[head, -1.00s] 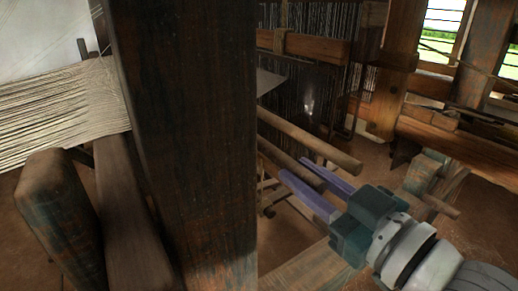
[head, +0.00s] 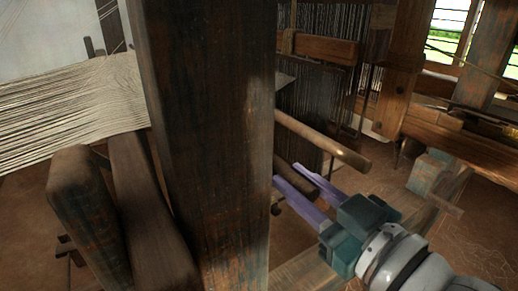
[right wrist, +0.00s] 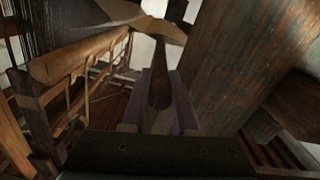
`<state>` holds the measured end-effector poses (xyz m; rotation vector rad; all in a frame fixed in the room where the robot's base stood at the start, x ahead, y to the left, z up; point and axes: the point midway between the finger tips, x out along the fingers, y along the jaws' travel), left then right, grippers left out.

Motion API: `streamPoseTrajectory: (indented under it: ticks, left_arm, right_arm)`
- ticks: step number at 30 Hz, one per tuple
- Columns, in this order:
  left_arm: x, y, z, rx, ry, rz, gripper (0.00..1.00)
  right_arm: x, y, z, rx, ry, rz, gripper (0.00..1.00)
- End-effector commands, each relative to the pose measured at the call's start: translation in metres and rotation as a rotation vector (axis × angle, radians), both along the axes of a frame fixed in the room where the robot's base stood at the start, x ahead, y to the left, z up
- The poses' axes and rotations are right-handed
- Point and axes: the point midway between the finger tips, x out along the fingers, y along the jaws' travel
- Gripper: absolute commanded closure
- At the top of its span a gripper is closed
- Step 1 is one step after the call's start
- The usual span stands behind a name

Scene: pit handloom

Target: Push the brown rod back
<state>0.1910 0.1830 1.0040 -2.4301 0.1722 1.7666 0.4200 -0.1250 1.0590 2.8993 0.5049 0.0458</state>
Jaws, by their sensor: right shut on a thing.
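The brown rod (head: 283,169) shows in the head view as a short piece between the purple fingers of my right gripper (head: 297,180), beside the big upright post. In the right wrist view the rod (right wrist: 160,88) has its rounded near end between the two fingers and runs away from me. My right gripper (right wrist: 160,78) is shut on this end. The far part of the rod is hidden behind the post in the head view. My left gripper is not in view.
A thick dark wooden post (head: 205,140) stands just left of my right gripper. A second, lighter rod (head: 322,140) lies just above the fingers; it shows at left in the wrist view (right wrist: 80,57). Cream warp threads (head: 70,110) stretch at left. Open floor (head: 480,205) lies to the right.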

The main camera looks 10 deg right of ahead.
Motion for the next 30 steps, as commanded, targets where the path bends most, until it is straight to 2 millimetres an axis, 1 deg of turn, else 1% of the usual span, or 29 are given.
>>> streamPoseTrajectory:
  ticks: [1,2,3,10,24,30]
  left_arm:
    - [0.000,0.000,0.000,0.000,0.000,0.000,0.50]
    - [0.000,0.000,0.000,-0.001,0.000,0.000,0.50]
    - [0.000,0.000,0.000,-0.001,0.000,0.000,0.50]
    - [0.000,-0.002,0.000,-0.005,0.000,0.003,0.50]
    - [0.000,-0.004,0.000,-0.014,0.000,0.008,0.50]
    - [0.000,-0.003,-0.004,-0.012,0.000,0.007,0.50]
  right_arm:
    - [-0.001,0.004,0.001,0.004,-0.004,0.008,1.00]
    - [-0.001,0.004,0.001,0.004,-0.005,0.008,1.00]
    - [-0.001,0.004,0.002,0.004,-0.005,0.008,0.68]
    - [-0.001,0.004,0.001,0.004,-0.005,0.007,0.43]
    - [-0.001,0.003,0.000,0.003,-0.003,0.007,0.43]
    - [0.003,-0.007,-0.001,0.001,-0.003,0.006,0.43]
